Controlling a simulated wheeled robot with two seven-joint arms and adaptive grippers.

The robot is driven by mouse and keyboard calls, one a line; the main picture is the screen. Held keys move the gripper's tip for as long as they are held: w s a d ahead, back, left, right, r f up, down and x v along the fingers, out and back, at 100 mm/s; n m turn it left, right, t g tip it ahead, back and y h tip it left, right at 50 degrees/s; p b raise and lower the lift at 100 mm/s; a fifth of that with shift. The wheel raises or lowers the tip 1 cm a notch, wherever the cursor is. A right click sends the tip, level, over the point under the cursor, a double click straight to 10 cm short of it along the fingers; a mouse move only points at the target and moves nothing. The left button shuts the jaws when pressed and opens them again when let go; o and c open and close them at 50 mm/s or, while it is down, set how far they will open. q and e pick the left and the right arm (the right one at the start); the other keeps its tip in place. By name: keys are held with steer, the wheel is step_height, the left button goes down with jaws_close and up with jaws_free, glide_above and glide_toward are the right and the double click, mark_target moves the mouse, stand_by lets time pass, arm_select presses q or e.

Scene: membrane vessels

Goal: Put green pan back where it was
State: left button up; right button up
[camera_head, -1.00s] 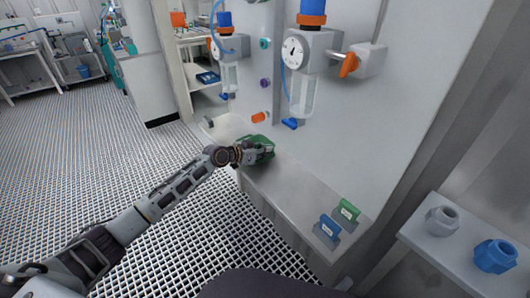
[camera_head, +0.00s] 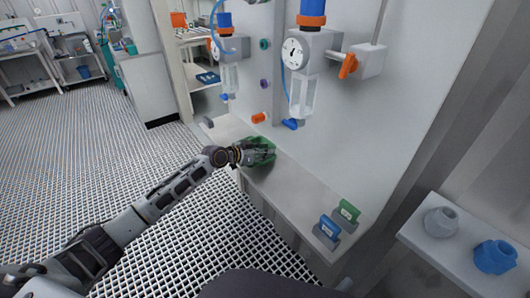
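The green pan (camera_head: 264,147) is at the far part of the pale shelf (camera_head: 290,185) below the wall panel. My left gripper (camera_head: 257,153) reaches in from the left and is at the pan, its fingers overlapping the pan's near side. The fingertips are small and partly lost against the green, so I cannot tell whether they are closed on it. I cannot tell whether the pan rests on the shelf or is slightly above it. My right gripper is not in view.
A green tag block (camera_head: 347,211) and a blue tag block (camera_head: 328,229) stand at the shelf's near end. A gauge unit (camera_head: 297,52) with an orange valve handle (camera_head: 348,66) hangs above. A side ledge at right holds a grey fitting (camera_head: 440,222) and a blue fitting (camera_head: 495,257). The mid-shelf is clear.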

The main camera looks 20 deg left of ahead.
arm_select(q)
steer(key=v, duration=0.6)
steer(key=shift+p, duration=0.4)
steer(key=shift+s+a+r, duration=0.1)
steer(key=shift+s+a, duration=0.15)
steer(key=shift+s, duration=0.1)
steer(key=shift+v, duration=1.85)
steer(key=shift+s+a+r+p, duration=0.2)
steer(key=shift+s+a+p, duration=0.05)
steer(key=shift+s+p, duration=0.1)
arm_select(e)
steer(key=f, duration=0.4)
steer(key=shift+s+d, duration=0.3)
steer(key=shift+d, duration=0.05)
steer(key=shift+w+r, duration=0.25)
